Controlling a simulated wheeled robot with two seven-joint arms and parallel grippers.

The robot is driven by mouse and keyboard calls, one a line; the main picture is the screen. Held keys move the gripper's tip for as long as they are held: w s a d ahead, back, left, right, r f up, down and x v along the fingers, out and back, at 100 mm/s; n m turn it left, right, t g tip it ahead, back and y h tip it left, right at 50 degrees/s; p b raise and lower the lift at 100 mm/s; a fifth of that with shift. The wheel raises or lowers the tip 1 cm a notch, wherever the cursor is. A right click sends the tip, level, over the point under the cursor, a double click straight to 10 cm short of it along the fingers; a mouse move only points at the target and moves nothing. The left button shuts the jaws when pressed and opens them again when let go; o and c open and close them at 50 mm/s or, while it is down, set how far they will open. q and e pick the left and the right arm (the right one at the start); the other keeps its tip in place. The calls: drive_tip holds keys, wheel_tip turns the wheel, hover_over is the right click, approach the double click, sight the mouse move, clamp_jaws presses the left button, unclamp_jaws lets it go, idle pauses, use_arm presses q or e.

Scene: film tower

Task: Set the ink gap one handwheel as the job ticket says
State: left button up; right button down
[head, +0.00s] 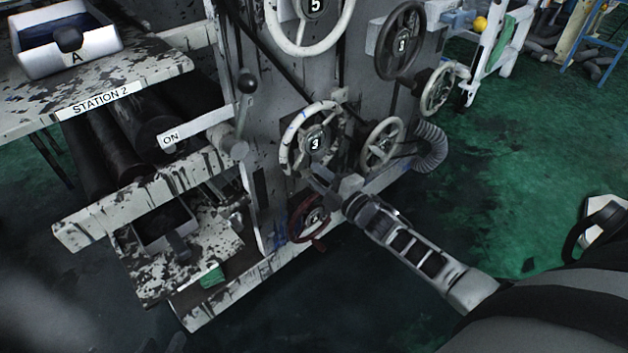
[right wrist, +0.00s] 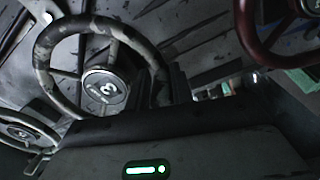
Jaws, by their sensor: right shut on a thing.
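A pale, ink-stained handwheel (head: 290,143) with a dark hub marked 3 stands on the side of the grey press. My right gripper (head: 323,183) reaches in from the right and is shut on the lower rim of this wheel. In the right wrist view the same handwheel (right wrist: 42,58) shows its 3 upside down; the small hub lettering is unreadable. I cannot read which wheel is ink gap one. No job ticket is readable. My left gripper is not in view.
A dark red handwheel (head: 293,224) sits just below. A wheel marked 5 (head: 347,17), a dark wheel (head: 381,45) and smaller pale wheels (head: 367,150) surround the gripped one. A black-knobbed lever (head: 247,84) stands left. Green floor (head: 500,180) is open at right.

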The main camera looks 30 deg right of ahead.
drive_tip(key=shift+d+f+n, duration=0.3)
drive_tip(key=shift+d+f, duration=0.1)
drive_tip(key=shift+d, duration=0.15)
use_arm(q)
drive_tip(key=shift+w+r, duration=0.1)
drive_tip(key=shift+r, duration=0.15)
use_arm(e)
drive_tip(key=shift+d+r, duration=0.1)
drive_tip(key=shift+d, duration=0.1)
drive_tip(key=c, duration=1.3)
unclamp_jaws()
use_arm(q)
drive_tip(key=shift+w+d, duration=0.1)
use_arm(e)
drive_tip(key=shift+a+r, duration=0.1)
drive_tip(key=shift+a, duration=0.05)
use_arm(q)
drive_tip(key=p, duration=0.1)
drive_tip(key=a+f+g+p, duration=0.1)
drive_tip(key=p, duration=0.1)
drive_tip(key=shift+s+f+y, duration=0.3)
drive_tip(key=shift+y, duration=0.1)
use_arm(e)
drive_tip(key=s+d, duration=0.3)
drive_tip(key=s, duration=1.2)
drive_tip(key=shift+s, duration=0.3)
